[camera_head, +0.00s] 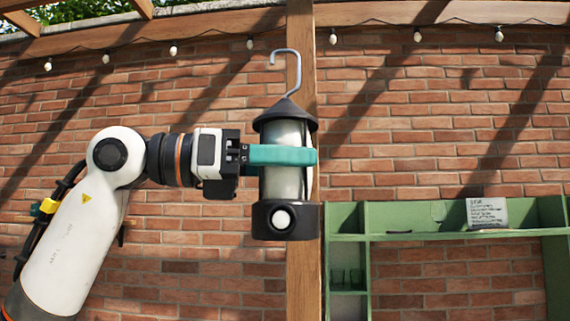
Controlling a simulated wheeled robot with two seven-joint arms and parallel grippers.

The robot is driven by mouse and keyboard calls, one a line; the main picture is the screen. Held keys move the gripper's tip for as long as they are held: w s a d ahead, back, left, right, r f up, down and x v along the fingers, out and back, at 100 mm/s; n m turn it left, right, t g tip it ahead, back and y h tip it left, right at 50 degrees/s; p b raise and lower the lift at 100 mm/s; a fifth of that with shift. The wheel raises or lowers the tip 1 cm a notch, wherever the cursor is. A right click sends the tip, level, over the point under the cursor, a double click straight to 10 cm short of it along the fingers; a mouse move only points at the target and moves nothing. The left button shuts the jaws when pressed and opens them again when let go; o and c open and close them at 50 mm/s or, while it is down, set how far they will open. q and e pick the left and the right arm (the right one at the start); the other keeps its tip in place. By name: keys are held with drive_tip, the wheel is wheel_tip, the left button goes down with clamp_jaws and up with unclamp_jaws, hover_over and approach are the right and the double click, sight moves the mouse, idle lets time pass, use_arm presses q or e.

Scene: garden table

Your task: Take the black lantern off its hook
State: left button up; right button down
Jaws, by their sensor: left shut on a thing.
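The black lantern (286,220) is upright in front of the wooden post (302,290), with a black cap, a pale glass body and a black base with a white round knob. A grey metal hook (298,75) rises from its cap and curls over to the left. I see no support inside the curl, and cannot tell whether the hook is fixed to the lantern or the post. My right gripper is not in view.
A green shelf unit (440,236) stands at the lower right, with a small written sign (487,213) on it. A string of bulbs (173,50) runs along the top beam. The brick wall is behind; the space left of the lantern above my arm looks clear.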

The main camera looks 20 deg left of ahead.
use_arm(q)
drive_tip(key=shift+r, duration=0.3)
drive_tip(key=shift+d, duration=0.2)
drive_tip(key=shift+w+d+p, duration=0.15)
drive_tip(key=shift+w+d, duration=0.1)
drive_tip(key=shift+d, duration=1.05)
drive_tip(key=shift+w+d+p, duration=0.15)
drive_tip(key=shift+w+d, duration=0.05)
drive_tip(key=shift+d, duration=1.05)
